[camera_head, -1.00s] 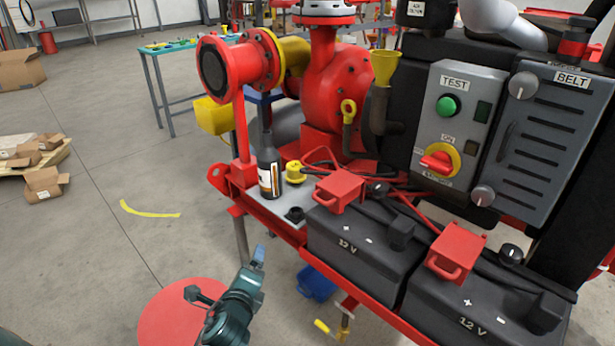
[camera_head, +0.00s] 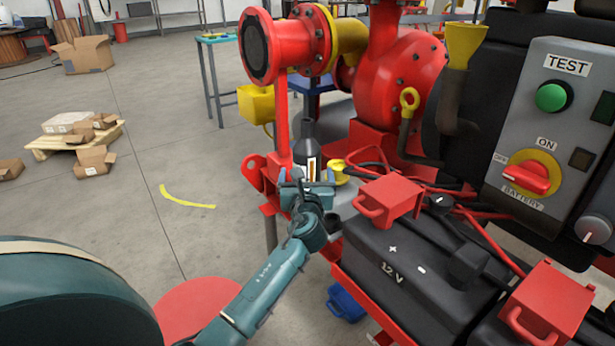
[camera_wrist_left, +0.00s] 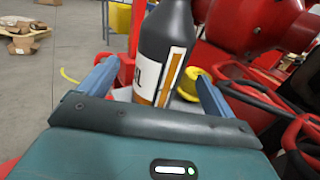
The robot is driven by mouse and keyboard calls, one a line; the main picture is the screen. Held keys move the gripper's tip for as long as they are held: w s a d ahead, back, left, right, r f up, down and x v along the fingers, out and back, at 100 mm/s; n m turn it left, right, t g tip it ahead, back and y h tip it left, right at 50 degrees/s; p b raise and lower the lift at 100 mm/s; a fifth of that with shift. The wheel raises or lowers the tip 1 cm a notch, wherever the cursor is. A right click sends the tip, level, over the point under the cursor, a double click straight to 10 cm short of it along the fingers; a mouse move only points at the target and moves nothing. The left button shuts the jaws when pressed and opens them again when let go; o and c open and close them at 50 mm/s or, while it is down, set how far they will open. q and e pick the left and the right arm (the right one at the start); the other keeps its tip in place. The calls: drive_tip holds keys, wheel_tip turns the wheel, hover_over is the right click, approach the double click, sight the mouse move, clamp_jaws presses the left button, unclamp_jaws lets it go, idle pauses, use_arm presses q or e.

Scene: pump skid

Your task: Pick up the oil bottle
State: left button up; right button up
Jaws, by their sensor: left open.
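The oil bottle (camera_head: 306,143) is dark with a white and brown label. It stands upright on the skid's small shelf, below the red pump flange. My left gripper (camera_head: 307,176) is in front of the bottle and covers its lower part in the head view. In the left wrist view, the bottle (camera_wrist_left: 165,52) stands ahead, between the lines of the two blue fingers (camera_wrist_left: 152,80). The fingers are spread open, one on each side. I cannot tell how far they reach past it. The bottle's base is hidden. My right gripper is not in view.
A yellow cap (camera_head: 339,172) sits just right of the bottle. Black 12 V batteries (camera_head: 395,262) with red terminal covers and cables lie to the right. The red pump flange (camera_head: 283,45) rises above. Open floor (camera_head: 165,240) lies to the left.

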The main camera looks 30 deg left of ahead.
sight(307, 162)
use_arm(q)
drive_tip(key=x, duration=0.2)
drive_tip(key=b+x, duration=0.1)
drive_tip(key=x, duration=0.2)
drive_tip(key=shift+w+a+r, duration=0.15)
drive_tip(key=shift+w+r, duration=0.15)
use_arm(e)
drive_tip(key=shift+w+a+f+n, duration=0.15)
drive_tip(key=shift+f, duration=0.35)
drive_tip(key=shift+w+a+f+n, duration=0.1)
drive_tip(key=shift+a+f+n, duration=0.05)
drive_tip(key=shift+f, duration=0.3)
use_arm(q)
drive_tip(key=shift+c, duration=0.2)
